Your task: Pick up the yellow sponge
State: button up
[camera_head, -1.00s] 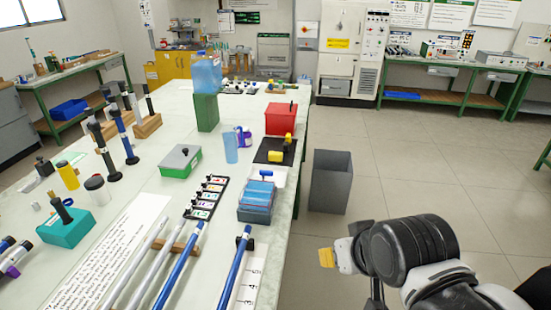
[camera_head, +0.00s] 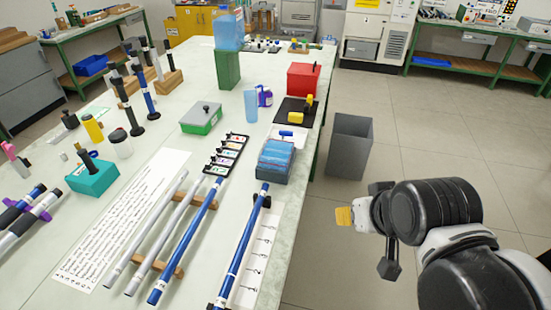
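My gripper (camera_head: 362,214) is at the lower right in the head view, beside the table's right edge and above the floor. A small yellow-orange piece (camera_head: 344,216) shows at its tip; I cannot tell whether it is a held sponge or part of the gripper. The fingers are not clear enough to show open or shut. On a black mat (camera_head: 287,112) at the table's right side is a yellow object (camera_head: 308,103) with a rounded yellow part at its front. I cannot tell whether it is a sponge. My gripper is well apart from it.
A grey bin (camera_head: 349,146) stands on the floor beside the table. A red box (camera_head: 303,79) is behind the mat, and a blue box (camera_head: 275,162) is in front. Blue and white rods (camera_head: 187,241) lie on wooden rests at the front. The floor at right is clear.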

aim_at(293, 117)
jog(key=i+l+u, duration=0.35)
jog(key=i+l, duration=0.2)
jog(key=i+l+u, duration=0.15)
jog(key=i+l, duration=0.15)
jog(key=i+l+u, duration=0.15)
jog(key=i+l, duration=0.25)
jog(key=i+l+u, duration=0.2)
jog(key=l, duration=0.2)
jog(key=i+l+u, duration=0.15)
jog(key=i+l, duration=0.15)
jog(key=i+l+u, duration=0.15)
jog(key=l, duration=0.4)
jog(key=i, duration=0.05)
